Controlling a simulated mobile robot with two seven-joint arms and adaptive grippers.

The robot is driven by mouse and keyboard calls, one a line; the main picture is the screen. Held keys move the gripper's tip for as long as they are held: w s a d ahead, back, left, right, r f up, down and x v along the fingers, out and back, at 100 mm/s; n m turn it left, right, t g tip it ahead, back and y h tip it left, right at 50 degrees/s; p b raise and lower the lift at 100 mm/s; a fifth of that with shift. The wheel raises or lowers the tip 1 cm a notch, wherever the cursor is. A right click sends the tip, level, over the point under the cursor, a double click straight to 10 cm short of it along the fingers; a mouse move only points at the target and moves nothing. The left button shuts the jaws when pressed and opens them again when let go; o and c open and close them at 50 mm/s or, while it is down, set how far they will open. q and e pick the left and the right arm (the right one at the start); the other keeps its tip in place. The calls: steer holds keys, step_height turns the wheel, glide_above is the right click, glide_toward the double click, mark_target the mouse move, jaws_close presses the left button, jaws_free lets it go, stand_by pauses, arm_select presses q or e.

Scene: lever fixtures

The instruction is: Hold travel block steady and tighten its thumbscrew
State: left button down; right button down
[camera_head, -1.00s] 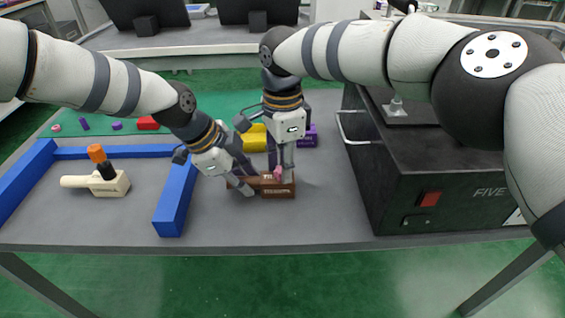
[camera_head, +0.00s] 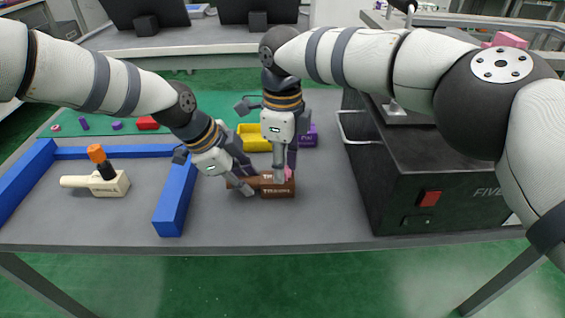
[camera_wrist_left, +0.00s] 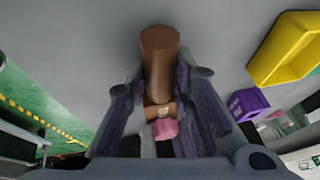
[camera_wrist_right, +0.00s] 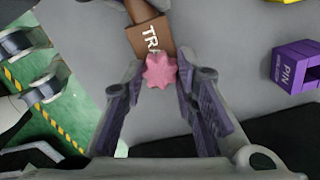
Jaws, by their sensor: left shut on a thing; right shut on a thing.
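The brown travel block (camera_head: 278,192) lies on the grey table, with white lettering on its box end and a round brown handle (camera_wrist_left: 160,65) at its other end. My left gripper (camera_head: 243,184) is shut on the handle, its fingers on either side of it. The pink, star-shaped thumbscrew (camera_wrist_right: 159,70) sits at the lettered end of the block. My right gripper (camera_head: 284,177) points down over that end and is shut on the thumbscrew, which sits between its fingertips in the right wrist view. The fingers partly hide the thumbscrew in the head view.
A cream fixture (camera_head: 110,184) with an orange-topped lever stands left, inside blue rails (camera_head: 176,198). A yellow bin (camera_head: 252,142) and a purple PIN box (camera_head: 308,137) stand behind the grippers. A black machine (camera_head: 400,175) blocks the right. The front table strip is clear.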

steer(key=m, duration=0.4)
steer(key=shift+m, duration=0.3)
steer(key=m, duration=0.3)
steer(key=shift+m, duration=0.3)
steer(key=m, duration=0.4)
steer(key=shift+m, duration=0.3)
steer(key=m, duration=0.3)
steer(key=shift+m, duration=0.3)
arm_select(q)
steer(key=shift+s, duration=0.1)
arm_select(e)
steer(key=m, duration=0.4)
steer(key=shift+m, duration=0.3)
steer(key=m, duration=0.3)
steer(key=shift+m, duration=0.3)
steer(key=m, duration=0.4)
steer(key=shift+m, duration=1.7)
